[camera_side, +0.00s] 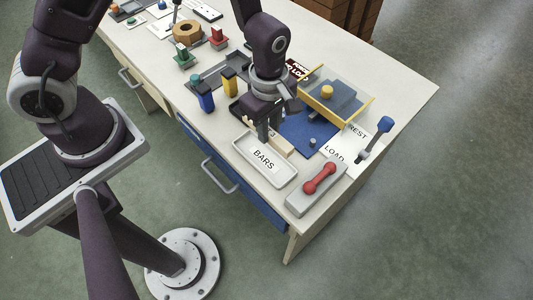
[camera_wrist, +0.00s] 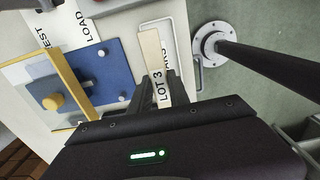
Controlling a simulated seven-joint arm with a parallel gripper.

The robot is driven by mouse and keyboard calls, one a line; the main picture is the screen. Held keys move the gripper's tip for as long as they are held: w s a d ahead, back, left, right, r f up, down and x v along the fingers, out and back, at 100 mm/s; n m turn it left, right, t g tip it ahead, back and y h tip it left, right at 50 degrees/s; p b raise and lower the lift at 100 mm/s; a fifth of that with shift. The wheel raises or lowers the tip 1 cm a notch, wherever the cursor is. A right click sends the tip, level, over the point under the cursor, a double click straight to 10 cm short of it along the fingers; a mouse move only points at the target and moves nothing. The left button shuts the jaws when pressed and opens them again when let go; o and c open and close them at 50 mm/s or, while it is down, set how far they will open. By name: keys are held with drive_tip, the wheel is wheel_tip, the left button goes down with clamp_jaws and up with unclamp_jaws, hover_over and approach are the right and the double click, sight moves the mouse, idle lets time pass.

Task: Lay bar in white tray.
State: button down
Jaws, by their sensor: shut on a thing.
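My gripper (camera_side: 262,132) points down over the bench and is shut on a pale wooden bar. The bar (camera_side: 282,146) shows in the side view beyond the fingers, over or beside the far long edge of the white tray (camera_side: 281,178). The tray is shallow and has a "BARS" label in it. In the wrist view the bar (camera_wrist: 151,46) runs up from between my fingers (camera_wrist: 159,88) and reads "LOT 3". The tray rim (camera_wrist: 171,30) lies just right of it, partly hidden. I cannot tell whether the bar touches the tray.
A blue plate (camera_side: 304,135) and a yellow-edged fixture (camera_side: 338,101) stand to the right. A blue-topped lever (camera_side: 376,138) stands upright. Blue (camera_side: 206,101) and yellow (camera_side: 230,80) posts are at the left.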

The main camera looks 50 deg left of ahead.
sight(265, 161)
drive_tip(key=f, duration=0.6)
drive_tip(key=s+f, duration=0.1)
drive_tip(key=f, duration=0.3)
drive_tip(key=shift+a, duration=0.15)
drive_tip(key=c, duration=1.5)
unclamp_jaws()
drive_tip(key=shift+f, duration=0.1)
